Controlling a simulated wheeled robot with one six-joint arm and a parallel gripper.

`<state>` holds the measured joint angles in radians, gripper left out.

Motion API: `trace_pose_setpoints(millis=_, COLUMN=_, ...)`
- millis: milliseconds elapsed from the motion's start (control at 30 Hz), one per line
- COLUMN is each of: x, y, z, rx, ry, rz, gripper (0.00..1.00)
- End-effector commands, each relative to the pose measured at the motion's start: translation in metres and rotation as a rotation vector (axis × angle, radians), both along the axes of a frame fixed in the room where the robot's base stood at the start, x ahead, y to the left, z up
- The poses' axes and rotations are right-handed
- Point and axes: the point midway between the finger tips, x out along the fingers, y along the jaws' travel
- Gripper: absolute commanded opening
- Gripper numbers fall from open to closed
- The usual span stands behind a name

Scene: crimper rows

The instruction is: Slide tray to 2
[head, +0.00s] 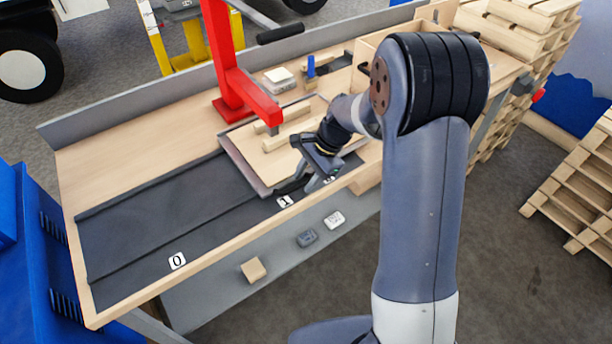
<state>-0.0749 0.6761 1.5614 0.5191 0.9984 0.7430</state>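The tray (242,166) is a shallow wooden board with a grey rim, carrying pale wooden bars. It sits on the dark sliding track (150,222) of the workbench, its left edge a little left of the label 1 (285,201). The label 0 (177,261) is at the track's left end. Another label (329,181) is partly hidden behind my gripper, and its number is unreadable. My gripper (296,186) is low at the tray's front edge, right of label 1, by a dark part. Whether its fingers touch or grip anything is unclear.
A red press (232,85) stands behind the tray, its arm reaching over it. A blue peg (311,66) and small blocks are at the back. Several small items, including a wooden block (253,270), lie on the lower shelf. The track's left part is clear.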

Motion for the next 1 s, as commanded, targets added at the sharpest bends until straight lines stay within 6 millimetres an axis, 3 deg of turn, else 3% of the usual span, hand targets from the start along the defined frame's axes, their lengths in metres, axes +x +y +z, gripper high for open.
trace_pose_setpoints(millis=233, x=0.001, y=-0.006, z=0.012, rx=0.000, ry=-0.002, rz=-0.001, gripper=0.34)
trace_pose_setpoints(millis=700, x=0.007, y=-0.041, z=0.088, rx=0.000, ry=-0.003, rz=-0.002, gripper=0.34)
trace_pose_setpoints(millis=1000, x=0.006, y=-0.046, z=0.098, rx=0.000, ry=0.000, rz=-0.001, gripper=0.34)
